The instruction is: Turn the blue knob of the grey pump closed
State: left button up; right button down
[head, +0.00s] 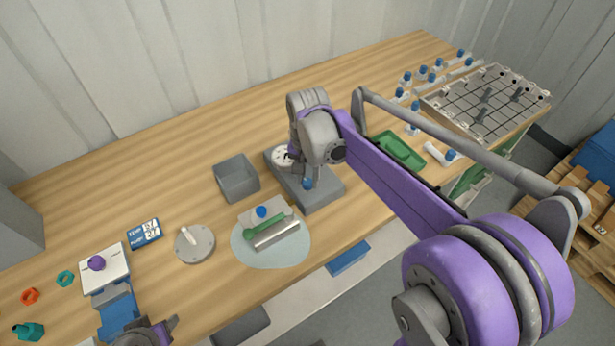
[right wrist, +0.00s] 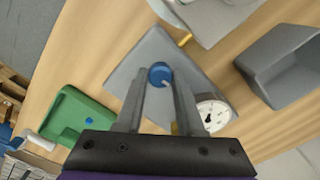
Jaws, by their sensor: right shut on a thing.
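The grey pump (head: 322,196) stands on the wooden table under my right gripper. In the right wrist view its grey base (right wrist: 140,60) lies tilted across the picture, with a round white gauge (right wrist: 212,113) to the right.
A grey open bin (head: 237,180) stands left of the pump. A green tray (head: 402,152) lies to its right. In front is a round pale mat (head: 272,254) with a green-handled thing. A grey disc (head: 195,244) lies further left. A gridded rack (head: 487,100) is far right.

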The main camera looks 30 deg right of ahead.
aim_at(307, 182)
jog(key=shift+m, duration=0.7)
jog(key=c, duration=0.5)
grip_release()
notch_tip(307, 182, up, 11)
jog(key=shift+f+p, duration=0.1)
jog(key=shift+p, duration=0.25)
jog(key=s+a+f+n+t, duration=0.1)
jog(key=s+a+f+n, duration=0.1)
jog(key=s+f+n, duration=0.1)
jog(key=s+a+f+n+t, duration=0.2)
jog(key=s+f+n, duration=0.2)
jog(key=s+f, duration=0.2)
jog(key=s+a+f+n+t, duration=0.2)
jog(key=s+f+n, duration=0.1)
jog(key=s, duration=0.4)
jog(key=shift+a+f+n, duration=0.2)
jog(key=shift+f+n, duration=0.1)
jog(key=shift+f, duration=0.5)
